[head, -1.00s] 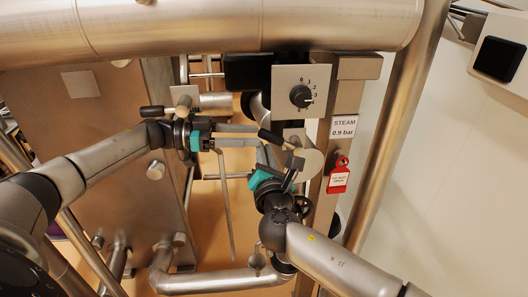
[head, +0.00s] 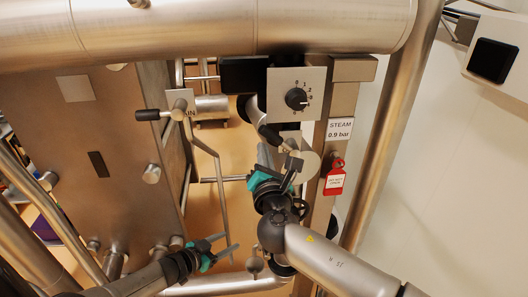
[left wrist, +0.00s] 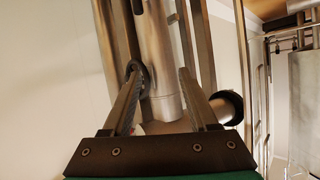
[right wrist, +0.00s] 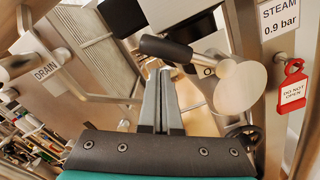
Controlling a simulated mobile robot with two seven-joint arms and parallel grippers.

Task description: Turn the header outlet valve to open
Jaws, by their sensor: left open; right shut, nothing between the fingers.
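A lever valve with a black handle (head: 268,134) sits below the dial plate in the head view. Its black handle also shows in the right wrist view (right wrist: 166,48), beside a pale round disc (right wrist: 240,86) and a plate mostly hidden, with only a letter like O readable. My right gripper (head: 272,160) is shut and empty, close below this handle; contact cannot be told. Its fingers (right wrist: 160,75) point up at the handle in its own view. My left gripper (head: 230,245) is open and empty, low in the head view, away from the valve. A steel pipe (left wrist: 160,60) stands beyond its fingers (left wrist: 160,95).
A second black-handled lever (head: 148,115) is at left; its plate reads DRAIN (right wrist: 45,70). A dial (head: 296,98) is above. A STEAM 0.9 bar sign (head: 340,129) and a red DO NOT OPEN tag (head: 335,178) hang right. A large pipe (head: 200,25) crosses the top.

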